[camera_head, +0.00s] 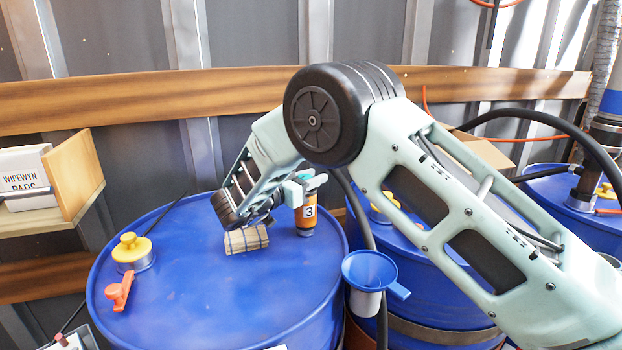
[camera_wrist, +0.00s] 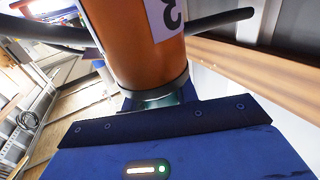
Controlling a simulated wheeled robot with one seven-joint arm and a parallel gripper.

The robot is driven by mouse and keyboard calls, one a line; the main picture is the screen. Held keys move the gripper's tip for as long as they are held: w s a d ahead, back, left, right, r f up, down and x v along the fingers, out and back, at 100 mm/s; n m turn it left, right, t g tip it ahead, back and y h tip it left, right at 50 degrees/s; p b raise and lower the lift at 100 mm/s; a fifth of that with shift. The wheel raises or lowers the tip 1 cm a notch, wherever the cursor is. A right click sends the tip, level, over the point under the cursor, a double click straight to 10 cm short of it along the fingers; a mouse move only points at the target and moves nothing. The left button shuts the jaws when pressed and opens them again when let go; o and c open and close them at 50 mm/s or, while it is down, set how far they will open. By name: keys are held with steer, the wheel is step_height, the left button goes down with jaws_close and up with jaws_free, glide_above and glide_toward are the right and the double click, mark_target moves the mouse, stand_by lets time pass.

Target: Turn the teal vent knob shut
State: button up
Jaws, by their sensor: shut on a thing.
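An orange canister (camera_head: 307,216) with a white label marked 3 stands upright on the blue drum. A teal knob (camera_head: 294,192) shows at its top, partly covered. My gripper (camera_head: 289,194) reaches it from the left and is shut on the knob; the contact itself is hard to see. In the wrist view the canister (camera_wrist: 137,45) fills the middle, its label upside down. A dark teal part (camera_wrist: 160,98) shows at its end, against my gripper's edge. My fingertips are hidden there.

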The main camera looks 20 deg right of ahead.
stand_by(0.5)
steer(key=o, duration=1)
steer(key=b+v, duration=0.2)
steer(key=v, duration=1.5)
steer(key=shift+s+a, duration=0.1)
steer(key=shift+a, duration=0.05)
